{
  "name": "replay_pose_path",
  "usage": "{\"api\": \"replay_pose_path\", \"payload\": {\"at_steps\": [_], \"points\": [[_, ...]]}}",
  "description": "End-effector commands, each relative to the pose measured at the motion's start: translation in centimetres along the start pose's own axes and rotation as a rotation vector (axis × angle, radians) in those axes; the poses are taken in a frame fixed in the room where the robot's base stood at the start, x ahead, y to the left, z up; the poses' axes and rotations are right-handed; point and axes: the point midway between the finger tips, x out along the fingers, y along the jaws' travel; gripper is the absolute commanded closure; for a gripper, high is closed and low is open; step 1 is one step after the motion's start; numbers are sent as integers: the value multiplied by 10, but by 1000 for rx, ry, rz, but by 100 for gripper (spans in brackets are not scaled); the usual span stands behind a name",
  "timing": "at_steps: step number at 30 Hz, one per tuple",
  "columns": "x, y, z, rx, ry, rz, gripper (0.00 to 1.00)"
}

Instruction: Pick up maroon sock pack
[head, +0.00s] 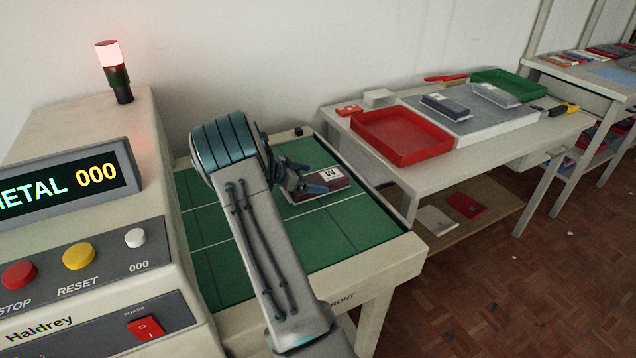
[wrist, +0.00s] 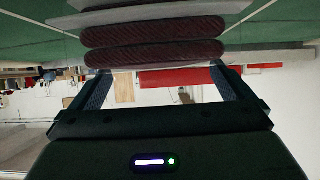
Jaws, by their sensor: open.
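The maroon sock pack (head: 339,181) lies on the green belt (head: 345,229) in the head view, with a white label marked M. In the wrist view the maroon sock pack (wrist: 150,53) shows at the top as dark maroon rolls with pale grey edges. My gripper (head: 305,184) is low over the belt at the pack's left side and hides part of it. In the wrist view my gripper (wrist: 160,76) has its fingers spread, with the pack just ahead of the tips. I cannot tell whether the fingers touch it.
A metal detector (head: 85,262) with a red-lit lamp (head: 109,54) stands at the left. On the table to the right are a red tray (head: 375,149), a grey platform (head: 465,123) with packs, and a green tray (head: 520,83). The front of the belt is clear.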

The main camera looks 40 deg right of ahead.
Motion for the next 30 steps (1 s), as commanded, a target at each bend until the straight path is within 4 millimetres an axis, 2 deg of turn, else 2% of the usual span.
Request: {"api": "replay_pose_path", "payload": {"at_steps": [3, 11, 16, 17, 19, 20, 26, 30], "points": [[12, 0, 0, 1, -1, 1, 0], [14, -1, 1, 1, -1, -2, 0], [14, -1, 1, 1, -1, -2, 44], [14, -1, 0, 1, -1, -2, 50], [14, -1, 0, 1, 0, -2, 50], [14, -1, 0, 1, 0, -2, 54], [14, -1, -1, 2, 0, -2, 54], [10, -1, -8, 3, 1, -2, 54]]}}
